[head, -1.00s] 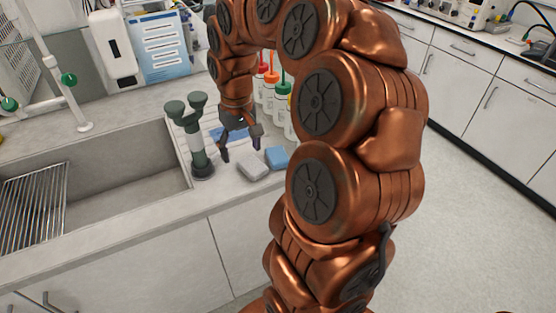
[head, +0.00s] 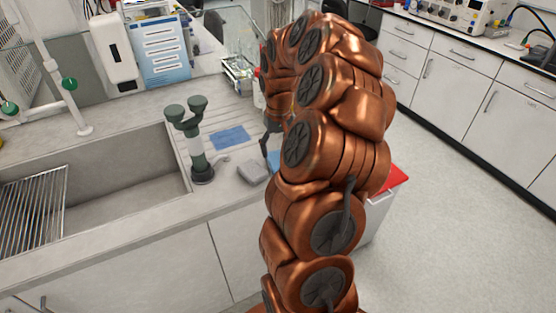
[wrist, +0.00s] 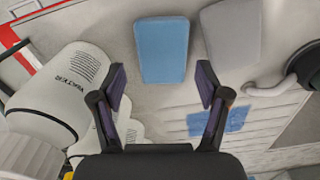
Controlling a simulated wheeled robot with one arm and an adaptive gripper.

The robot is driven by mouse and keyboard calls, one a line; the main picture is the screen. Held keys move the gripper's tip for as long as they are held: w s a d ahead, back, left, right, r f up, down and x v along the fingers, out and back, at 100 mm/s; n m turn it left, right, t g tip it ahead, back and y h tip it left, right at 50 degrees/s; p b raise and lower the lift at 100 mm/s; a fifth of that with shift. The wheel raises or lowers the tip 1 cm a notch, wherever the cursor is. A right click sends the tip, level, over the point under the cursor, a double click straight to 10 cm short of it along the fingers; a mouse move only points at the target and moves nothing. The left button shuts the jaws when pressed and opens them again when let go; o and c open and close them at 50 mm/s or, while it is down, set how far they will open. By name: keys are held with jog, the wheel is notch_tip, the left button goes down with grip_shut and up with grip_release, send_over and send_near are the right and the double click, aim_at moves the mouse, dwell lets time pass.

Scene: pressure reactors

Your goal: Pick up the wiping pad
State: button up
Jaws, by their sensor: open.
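Two block-shaped pads lie side by side on the counter: a blue one (head: 273,162), partly hidden by my arm, and a grey one (head: 253,172). I cannot tell which is the wiping pad. In the wrist view the blue pad (wrist: 162,50) lies just ahead of my open gripper (wrist: 162,78), lined up with the gap between its fingertips. The grey pad (wrist: 231,32) lies to its right, beyond the right fingertip. Nothing is held. In the head view only a dark part of the gripper shows beside the blue pad.
A thin blue cloth (head: 230,138) lies on the draining grooves. A green-topped twin-headed fixture (head: 190,140) stands beside the sink (head: 110,180). In the wrist view several white bottles, one marked WATER (wrist: 70,85), stand close left of the gripper. A red-topped container (head: 390,181) is right of my arm.

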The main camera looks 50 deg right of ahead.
aim_at(277, 158)
jog(key=shift+a+f+p, duration=0.1)
jog(key=shift+f+p, duration=0.4)
jog(key=shift+f, duration=1.5)
jog(key=c, duration=0.6)
jog(key=shift+w+r, duration=0.1)
jog(key=shift+r, duration=0.05)
jog(key=shift+r+b, duration=0.8)
jog(key=shift+r, duration=0.9)
jog(key=s+a+b, duration=0.1)
jog(key=s+a, duration=0.1)
jog(key=a, duration=0.2)
jog(key=s+a+r+b, duration=0.1)
jog(key=s+a, duration=0.1)
jog(key=a, duration=0.3)
jog(key=s+a+b, duration=0.1)
jog(key=s+a, duration=0.2)
jog(key=a, duration=0.2)
jog(key=shift+a+r+b, duration=0.2)
jog(key=shift+b, duration=0.1)
